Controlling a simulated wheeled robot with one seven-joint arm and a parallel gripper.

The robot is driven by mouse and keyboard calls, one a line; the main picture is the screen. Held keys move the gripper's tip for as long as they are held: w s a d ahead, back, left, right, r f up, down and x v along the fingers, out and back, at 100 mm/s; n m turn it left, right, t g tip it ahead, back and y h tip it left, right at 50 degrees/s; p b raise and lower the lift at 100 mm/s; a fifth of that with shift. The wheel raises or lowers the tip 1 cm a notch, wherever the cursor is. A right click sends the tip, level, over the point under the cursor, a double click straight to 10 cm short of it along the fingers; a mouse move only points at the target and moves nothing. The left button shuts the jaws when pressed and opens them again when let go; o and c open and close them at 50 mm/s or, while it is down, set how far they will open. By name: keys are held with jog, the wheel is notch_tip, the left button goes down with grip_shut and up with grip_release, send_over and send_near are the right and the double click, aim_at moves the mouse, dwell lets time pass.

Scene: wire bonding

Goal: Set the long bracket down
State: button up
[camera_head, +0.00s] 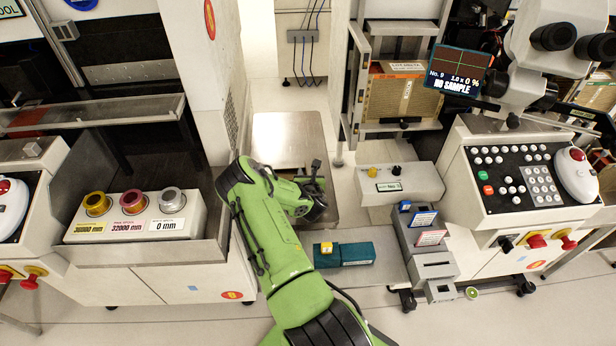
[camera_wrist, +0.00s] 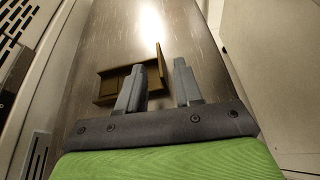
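The long bracket (camera_wrist: 110,84) is a brass-brown angular piece in the wrist view. It appears to lie on a bare metal plate (camera_wrist: 105,40), left of centre and partly behind my left finger. A thin upright part of it rises between the fingertips. My gripper (camera_wrist: 161,64) has its two grey fingers apart, with a clear gap between them.
A teal block (camera_head: 345,254) with a yellow piece on it lies in front of the plate. A tall cabinet wall (camera_head: 200,80) stands at left. A control box (camera_head: 400,184) and grey bins (camera_head: 425,243) are at right. The plate's far part is clear.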

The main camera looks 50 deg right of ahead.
jog(key=v, duration=0.7)
jog(key=w+a+r+m+g+y, duration=0.1)
jog(key=w+a+r+m+y, duration=0.1)
jog(key=a+r+m, duration=0.7)
jog(key=w+a+r+m+g+y, duration=0.1)
jog(key=w+a+r+m+y, duration=0.15)
jog(key=a+r+m, duration=0.65)
jog(key=s+a+r+m+y, duration=0.4)
jog(key=s+a+r, duration=0.2)
jog(key=a+r, duration=0.4)
jog(key=s+a+r+m+g+y, duration=0.1)
jog(key=s+a+r+m, duration=0.1)
jog(key=s+a, duration=0.8)
jog(key=s+m, duration=0.1)
jog(key=s, duration=0.3)
jog(key=shift+s+a+y, duration=0.25)
jog(key=shift+a+y, duration=0.05)
jog(key=shift+y, duration=0.05)
